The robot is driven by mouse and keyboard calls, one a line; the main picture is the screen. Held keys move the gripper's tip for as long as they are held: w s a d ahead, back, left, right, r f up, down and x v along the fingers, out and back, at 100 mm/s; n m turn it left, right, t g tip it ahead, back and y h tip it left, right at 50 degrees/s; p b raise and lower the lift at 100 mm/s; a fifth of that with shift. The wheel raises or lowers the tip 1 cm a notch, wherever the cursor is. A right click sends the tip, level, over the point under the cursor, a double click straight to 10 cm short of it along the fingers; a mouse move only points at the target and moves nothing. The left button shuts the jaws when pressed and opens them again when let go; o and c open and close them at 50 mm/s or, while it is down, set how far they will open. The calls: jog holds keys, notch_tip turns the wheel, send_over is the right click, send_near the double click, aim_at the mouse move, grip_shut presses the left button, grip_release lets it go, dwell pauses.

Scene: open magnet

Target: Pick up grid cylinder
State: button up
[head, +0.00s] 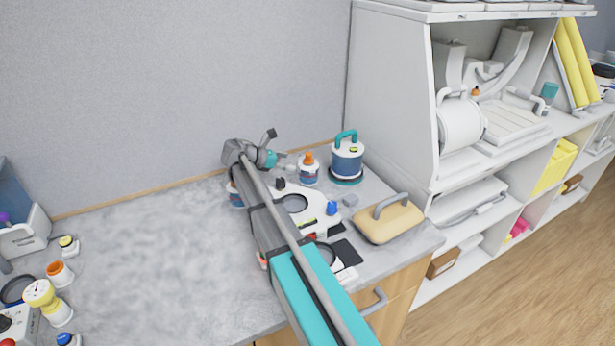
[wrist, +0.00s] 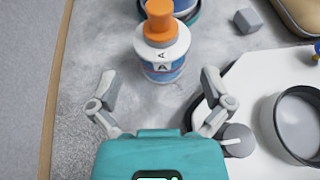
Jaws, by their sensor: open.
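The likely grid cylinder is a small white and blue cylinder with an orange cap (head: 308,171), standing upright on the grey counter. In the wrist view my gripper (wrist: 160,88) is open and empty, one finger to each side of the cylinder's line. The fingers appear apart from it. No grid pattern can be made out at this size.
A blue canister with a teal handle (head: 347,160) stands close behind the cylinder. A white device with a round dish (head: 318,207) lies beside my right finger. A tan case (head: 389,221) and a small grey cube (wrist: 248,20) are nearby. The counter's left middle is clear.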

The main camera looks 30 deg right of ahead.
aim_at(303, 163)
jog(key=shift+x, duration=1.1)
jog(key=shift+d+b, duration=0.1)
jog(key=shift+b, duration=0.2)
jog(key=shift+s+d+f+b, duration=0.1)
jog(key=shift+d+f+b, duration=0.25)
jog(key=shift+d, duration=0.2)
jog(key=shift+b+x, duration=0.6)
jog(key=shift+x, duration=1.25)
jog(key=shift+r, duration=0.1)
jog(key=c, duration=1)
jog(key=shift+o, duration=0.2)
jog(key=shift+r, duration=0.1)
